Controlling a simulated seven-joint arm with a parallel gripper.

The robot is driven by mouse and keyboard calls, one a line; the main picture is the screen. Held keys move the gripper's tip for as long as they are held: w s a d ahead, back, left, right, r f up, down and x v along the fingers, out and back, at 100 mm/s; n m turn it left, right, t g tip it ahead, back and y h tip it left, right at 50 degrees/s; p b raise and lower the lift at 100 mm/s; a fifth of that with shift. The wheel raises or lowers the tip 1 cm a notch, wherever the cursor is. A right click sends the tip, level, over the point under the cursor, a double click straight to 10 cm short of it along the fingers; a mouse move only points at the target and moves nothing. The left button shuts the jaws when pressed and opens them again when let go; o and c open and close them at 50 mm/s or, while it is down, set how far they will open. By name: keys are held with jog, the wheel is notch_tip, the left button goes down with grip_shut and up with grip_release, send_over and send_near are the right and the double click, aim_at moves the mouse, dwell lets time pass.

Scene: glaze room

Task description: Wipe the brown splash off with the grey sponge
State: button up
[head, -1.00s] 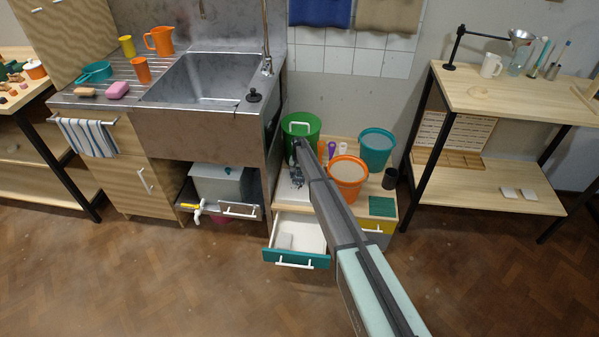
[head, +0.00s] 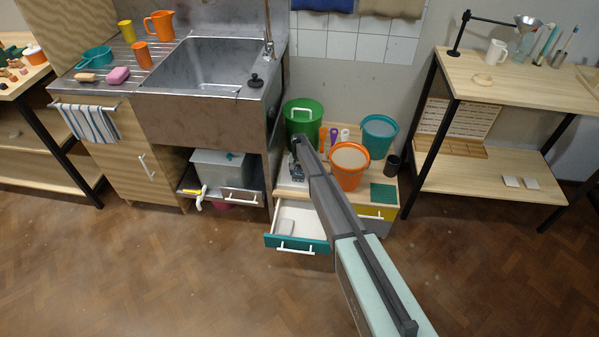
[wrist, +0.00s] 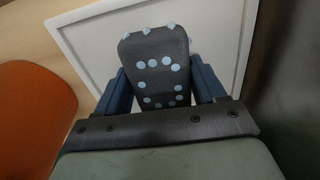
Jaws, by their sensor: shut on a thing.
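My gripper (wrist: 160,85) is shut on a dark grey sponge with light blue dots (wrist: 160,62), which stands out between its blue fingers in the wrist view. In the head view my gripper (head: 297,160) is low over the left part of the small wooden cabinet, in front of the green bucket. A white-rimmed tray or board (wrist: 72,57) lies beneath the sponge. I cannot tell whether the sponge touches it. I see no brown splash; the sponge and gripper cover part of the white surface.
An orange bucket (head: 348,172) stands close to the right of my gripper, a green bucket (head: 303,116) behind it and a teal bucket (head: 379,138) at back right. The sink cabinet (head: 205,128) is to the left.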

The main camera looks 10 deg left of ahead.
jog(key=w, duration=0.6)
jog(key=shift+w, duration=0.25)
notch_tip(320, 180, up, 8)
dwell(0.4)
jog(key=shift+r, duration=0.1)
dwell(0.5)
